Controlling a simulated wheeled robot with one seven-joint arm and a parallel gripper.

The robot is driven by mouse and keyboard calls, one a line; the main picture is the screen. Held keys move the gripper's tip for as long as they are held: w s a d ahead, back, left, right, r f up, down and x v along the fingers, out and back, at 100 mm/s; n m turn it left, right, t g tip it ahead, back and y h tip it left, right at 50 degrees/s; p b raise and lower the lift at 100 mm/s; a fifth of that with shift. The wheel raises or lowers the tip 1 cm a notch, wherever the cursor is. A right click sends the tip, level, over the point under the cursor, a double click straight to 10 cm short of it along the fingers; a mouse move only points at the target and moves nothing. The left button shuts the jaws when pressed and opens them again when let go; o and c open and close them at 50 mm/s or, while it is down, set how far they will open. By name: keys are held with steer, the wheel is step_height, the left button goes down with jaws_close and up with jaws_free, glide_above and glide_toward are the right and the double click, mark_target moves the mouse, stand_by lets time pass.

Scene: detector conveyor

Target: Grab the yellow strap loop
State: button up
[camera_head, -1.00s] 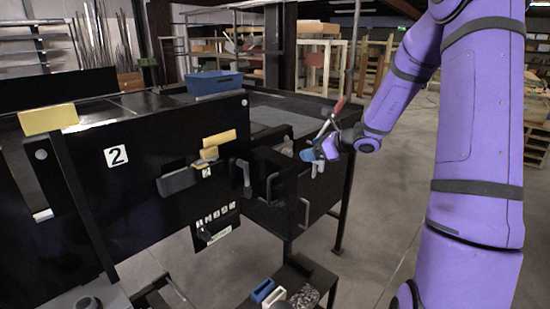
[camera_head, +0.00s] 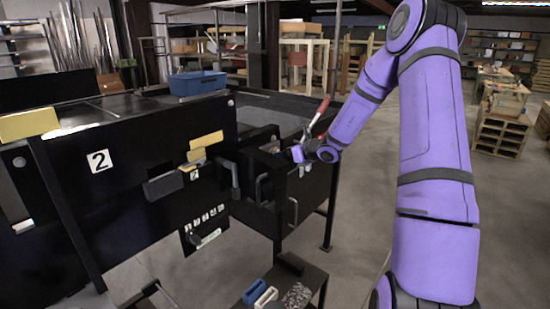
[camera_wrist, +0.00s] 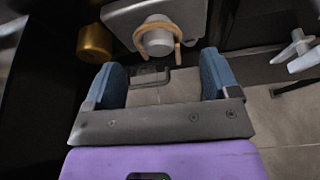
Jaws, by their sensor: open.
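The yellow strap loop (camera_wrist: 176,31) shows in the wrist view at the top middle. It is a thin tan-yellow band around a round grey knob (camera_wrist: 158,43) on a light grey block, with an end hanging down at the right. My gripper (camera_wrist: 161,60) is open, its two blue fingers apart with nothing between them. The loop lies beyond the fingertips, roughly centred on the gap. In the head view my gripper (camera_head: 297,154) is at the right end of the black machine, its fingers mostly hidden. I cannot make out the loop there.
A brass cylinder (camera_wrist: 95,42) stands left of the knob, and a dark bracket handle (camera_wrist: 148,78) lies below it. A white handle (camera_wrist: 298,50) is at the right. In the head view, a blue bin (camera_head: 197,83) sits on the machine. Open floor lies to the right.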

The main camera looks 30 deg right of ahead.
steer(key=x, duration=0.4)
steer(key=c, duration=0.9)
steer(key=shift+c, duration=0.2)
steer(key=shift+r, duration=0.1)
